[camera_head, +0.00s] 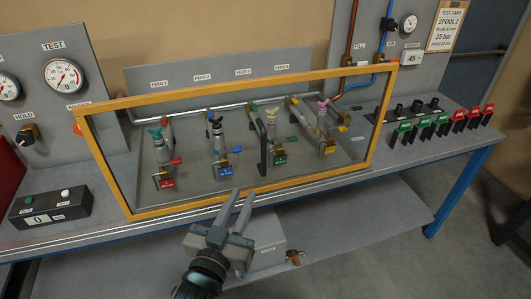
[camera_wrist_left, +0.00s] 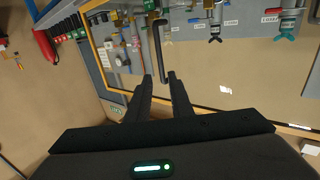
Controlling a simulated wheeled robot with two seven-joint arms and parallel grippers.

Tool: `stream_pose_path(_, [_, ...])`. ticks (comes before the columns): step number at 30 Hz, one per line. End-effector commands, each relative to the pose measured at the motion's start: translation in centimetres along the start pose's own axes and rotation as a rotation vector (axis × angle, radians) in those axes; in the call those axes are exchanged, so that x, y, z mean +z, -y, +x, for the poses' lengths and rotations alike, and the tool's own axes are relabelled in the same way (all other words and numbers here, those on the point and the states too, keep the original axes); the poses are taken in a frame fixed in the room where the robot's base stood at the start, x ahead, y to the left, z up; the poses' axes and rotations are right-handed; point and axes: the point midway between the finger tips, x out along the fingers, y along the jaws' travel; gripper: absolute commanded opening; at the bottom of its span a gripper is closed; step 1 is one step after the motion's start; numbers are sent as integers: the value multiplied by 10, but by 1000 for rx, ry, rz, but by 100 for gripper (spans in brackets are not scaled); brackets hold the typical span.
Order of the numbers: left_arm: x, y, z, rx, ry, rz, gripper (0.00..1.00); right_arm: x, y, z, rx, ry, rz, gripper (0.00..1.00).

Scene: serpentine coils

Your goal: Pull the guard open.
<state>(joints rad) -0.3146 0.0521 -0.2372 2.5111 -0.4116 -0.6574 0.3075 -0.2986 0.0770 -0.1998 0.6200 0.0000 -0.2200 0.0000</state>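The guard (camera_head: 140,213) is a clear panel in a yellow frame, standing closed in front of the coil fittings on the bench. Its black upright bar handle (camera_head: 262,148) is right of the panel's middle. In the left wrist view the handle (camera_wrist_left: 158,45) shows just beyond the fingertips. My left gripper (camera_head: 238,192) is in front of the guard's lower edge, below and left of the handle. Its fingers are apart with nothing held between them; they also show in the left wrist view (camera_wrist_left: 160,77). My right gripper is not in view.
Behind the panel are several valves with coloured tags. Gauges (camera_head: 63,76) are on the back panels.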

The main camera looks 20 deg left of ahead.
Motion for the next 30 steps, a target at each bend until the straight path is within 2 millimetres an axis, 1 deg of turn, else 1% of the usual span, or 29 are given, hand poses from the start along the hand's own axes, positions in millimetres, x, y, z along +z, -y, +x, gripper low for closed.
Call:
stream_pose_path(8, [1,0,9,1,-2,1,20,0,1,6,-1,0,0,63])
stream_pose_path(15, [2,0,29,1,-4,1,20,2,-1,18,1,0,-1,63])
stream_pose_path(16, [1,0,33,1,-3,2,20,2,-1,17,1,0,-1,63])
stream_pose_path(18, [-3,0,47,1,0,2,20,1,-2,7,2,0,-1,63])
stream_pose_path(30, [-3,0,119,0,0,1,20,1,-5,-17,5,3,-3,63])
